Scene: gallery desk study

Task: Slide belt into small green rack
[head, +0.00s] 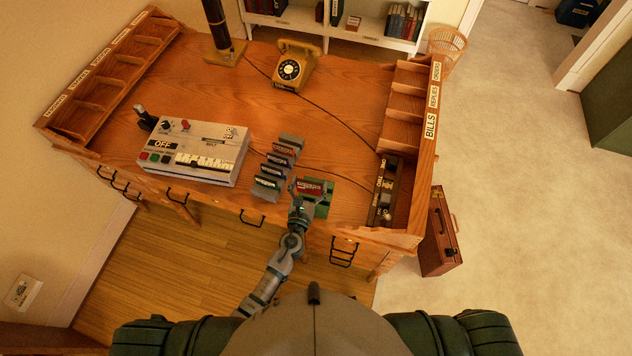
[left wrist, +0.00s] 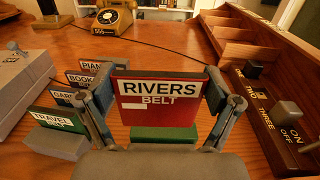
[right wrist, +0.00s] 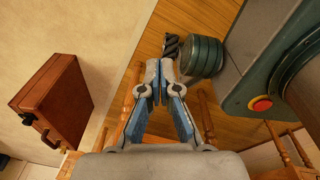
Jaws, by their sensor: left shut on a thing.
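The belt, a red plate labelled RIVERS BELT (left wrist: 155,108), stands upright between the fingers of my left gripper (left wrist: 157,98). In the head view the belt (head: 311,187) is over the small green rack (head: 325,199) near the desk's front edge. My left gripper (head: 305,188) is shut on the belt. The green rack also shows directly below the belt in the left wrist view (left wrist: 163,136). I cannot tell whether the belt is seated in it. My right gripper (right wrist: 160,72) is shut, empty and away from the desk top; it is not visible in the head view.
Left of the green rack is a grey rack (head: 257,191) holding several labelled belts. A control box marked OFF (head: 195,150) stands further left. A switch panel (head: 383,190) and a wooden sorter (head: 405,107) are on the right. A telephone (head: 295,67) is behind.

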